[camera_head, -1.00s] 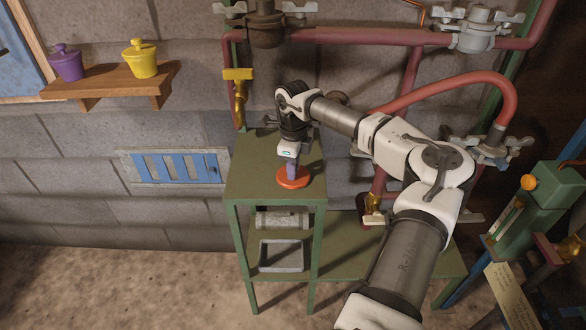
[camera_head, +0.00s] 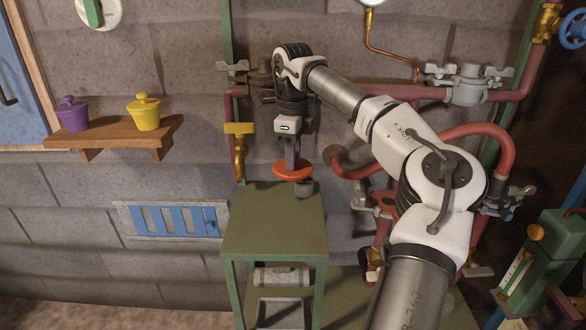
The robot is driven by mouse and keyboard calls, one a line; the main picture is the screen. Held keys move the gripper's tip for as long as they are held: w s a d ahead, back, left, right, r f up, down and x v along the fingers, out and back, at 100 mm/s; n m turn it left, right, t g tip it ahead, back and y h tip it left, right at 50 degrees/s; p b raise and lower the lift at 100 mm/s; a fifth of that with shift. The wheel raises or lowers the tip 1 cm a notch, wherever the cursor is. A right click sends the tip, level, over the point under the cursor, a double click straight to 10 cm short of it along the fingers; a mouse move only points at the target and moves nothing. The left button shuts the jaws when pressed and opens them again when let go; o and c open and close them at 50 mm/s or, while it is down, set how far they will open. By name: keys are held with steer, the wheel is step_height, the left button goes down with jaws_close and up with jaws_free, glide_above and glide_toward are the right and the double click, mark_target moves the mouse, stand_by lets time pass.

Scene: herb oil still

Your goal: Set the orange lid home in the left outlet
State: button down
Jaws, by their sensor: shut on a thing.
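My gripper (camera_head: 291,152) points down and is shut on the orange lid (camera_head: 287,171), a flat round disc held roughly level above the back of the green stand's top (camera_head: 272,232). A small grey round piece (camera_head: 304,190) shows just below the lid; I cannot tell whether it belongs to the lid. A dark fitting with wing clamps (camera_head: 259,78) on the red pipe, the leftmost such fitting, stands behind my wrist and is partly hidden by it. It appears to be the left outlet; its mouth is not clear. The lid is apart from it.
Another clamped fitting (camera_head: 470,84) stands on the red pipe at right. A brass valve (camera_head: 239,150) is left of my gripper. A grey pipe end (camera_head: 338,157) is close on its right. A wooden shelf (camera_head: 118,135) holds purple and yellow pots. The green stand's front top is clear.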

steer(key=shift+r+p, duration=2.35)
steer(key=shift+s+f, duration=0.1)
